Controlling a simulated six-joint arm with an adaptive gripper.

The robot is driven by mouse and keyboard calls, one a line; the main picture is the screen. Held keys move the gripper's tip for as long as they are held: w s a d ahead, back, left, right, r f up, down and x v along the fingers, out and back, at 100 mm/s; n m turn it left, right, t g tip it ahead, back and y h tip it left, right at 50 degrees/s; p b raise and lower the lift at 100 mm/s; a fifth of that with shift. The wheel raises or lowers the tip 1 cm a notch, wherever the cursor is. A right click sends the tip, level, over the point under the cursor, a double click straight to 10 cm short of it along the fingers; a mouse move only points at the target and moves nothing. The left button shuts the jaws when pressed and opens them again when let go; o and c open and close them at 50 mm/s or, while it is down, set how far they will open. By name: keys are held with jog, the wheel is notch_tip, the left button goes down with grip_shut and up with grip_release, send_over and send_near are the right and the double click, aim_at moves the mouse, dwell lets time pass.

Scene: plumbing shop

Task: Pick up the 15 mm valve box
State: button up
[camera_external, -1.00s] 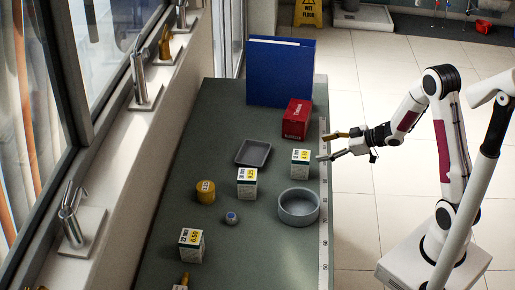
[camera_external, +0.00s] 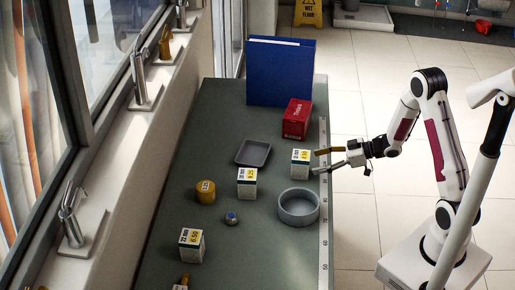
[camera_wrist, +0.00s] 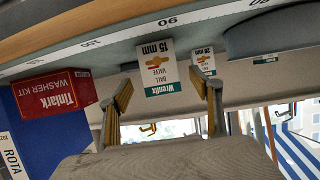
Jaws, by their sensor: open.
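The 15 mm valve box (camera_external: 301,163) is a small white box with a yellow label, upright near the right edge of the bench. In the wrist view it hangs upside down in the picture, its "15 mm" ball valve label (camera_wrist: 157,68) facing me. My gripper (camera_external: 315,162) is open, its fingertips level with the box and close to its right side. In the wrist view the open fingers (camera_wrist: 162,80) stand left and right of the box, with gaps visible. Nothing is held.
A red washer kit box (camera_external: 297,119) and blue binder (camera_external: 281,73) stand behind. A grey bowl (camera_external: 299,207) is close in front, a grey tray (camera_external: 253,153) to the left. Similar boxes (camera_external: 247,182) (camera_external: 192,245), a yellow tub (camera_external: 205,192) and a small blue-topped item (camera_external: 232,219) stand farther left.

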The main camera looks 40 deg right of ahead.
aim_at(301, 162)
jog(key=shift+x, duration=0.95)
jog(key=shift+w, duration=0.1)
jog(key=shift+w+a, duration=0.7)
jog(key=shift+x, duration=1.65)
jog(key=shift+r, duration=0.1)
jog(key=c, duration=1.4)
